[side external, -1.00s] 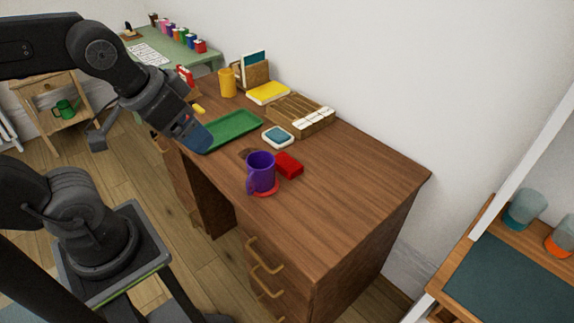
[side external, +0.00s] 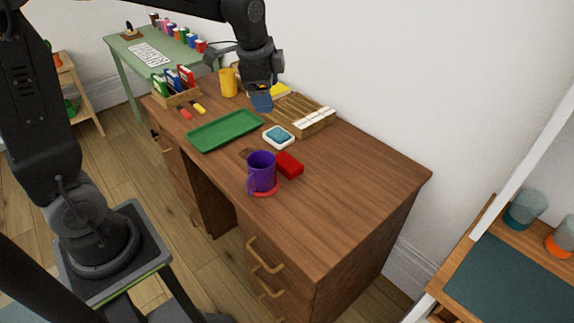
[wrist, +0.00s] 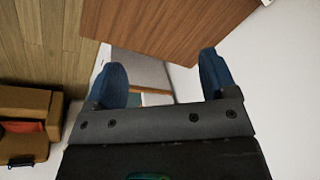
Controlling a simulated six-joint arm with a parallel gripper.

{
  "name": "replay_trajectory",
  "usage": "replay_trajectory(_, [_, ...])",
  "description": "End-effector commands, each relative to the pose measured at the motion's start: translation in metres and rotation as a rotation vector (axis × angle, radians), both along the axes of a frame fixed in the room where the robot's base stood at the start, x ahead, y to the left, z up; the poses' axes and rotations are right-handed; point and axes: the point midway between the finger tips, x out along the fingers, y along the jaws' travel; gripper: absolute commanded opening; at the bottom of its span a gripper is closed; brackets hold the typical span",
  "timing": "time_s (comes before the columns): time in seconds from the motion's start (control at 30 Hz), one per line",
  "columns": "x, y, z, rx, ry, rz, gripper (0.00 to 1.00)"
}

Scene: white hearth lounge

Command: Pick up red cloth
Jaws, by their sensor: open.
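The red cloth (side external: 289,165) looks like a small, thick folded block. It lies on the brown desk (side external: 345,185), just right of and behind a purple mug (side external: 262,172) in the side external view. My gripper (side external: 262,101) has blue fingertips and hangs over the back of the desk, well behind the cloth and apart from it. In the wrist view my gripper (wrist: 163,78) has its two fingers spread with nothing between them. The cloth cannot be made out in the wrist view.
The mug stands on a red coaster (side external: 270,191). A green tray (side external: 225,130), a white-and-teal dish (side external: 278,137), a wooden rack (side external: 318,121), a yellow cup (side external: 228,83) and a folder box (side external: 178,96) are also on the desk. The desk's right end is clear.

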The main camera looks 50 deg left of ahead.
Motion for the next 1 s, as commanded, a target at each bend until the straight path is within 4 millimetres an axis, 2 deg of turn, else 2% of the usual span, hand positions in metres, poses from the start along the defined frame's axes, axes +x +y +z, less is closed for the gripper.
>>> replay_trajectory(0.03, [0.018, 0.007, -0.016, 0.012, 0.032, -0.061, 0.79])
replay_trajectory(0.2, [0.068, 0.03, -0.067, 0.048, 0.112, -0.3, 0.79])
replay_trajectory(0.4, [0.108, 0.055, -0.138, 0.062, 0.19, -0.56, 0.79])
replay_trajectory(0.5, [0.118, 0.063, -0.165, 0.062, 0.213, -0.654, 0.79])
replay_trajectory(0.63, [0.124, 0.069, -0.186, 0.061, 0.229, -0.725, 0.79])
replay_trajectory(0.77, [0.125, 0.071, -0.199, 0.059, 0.234, -0.746, 0.79])
replay_trajectory(1.0, [0.124, 0.07, -0.244, 0.058, 0.235, -0.745, 0.79])
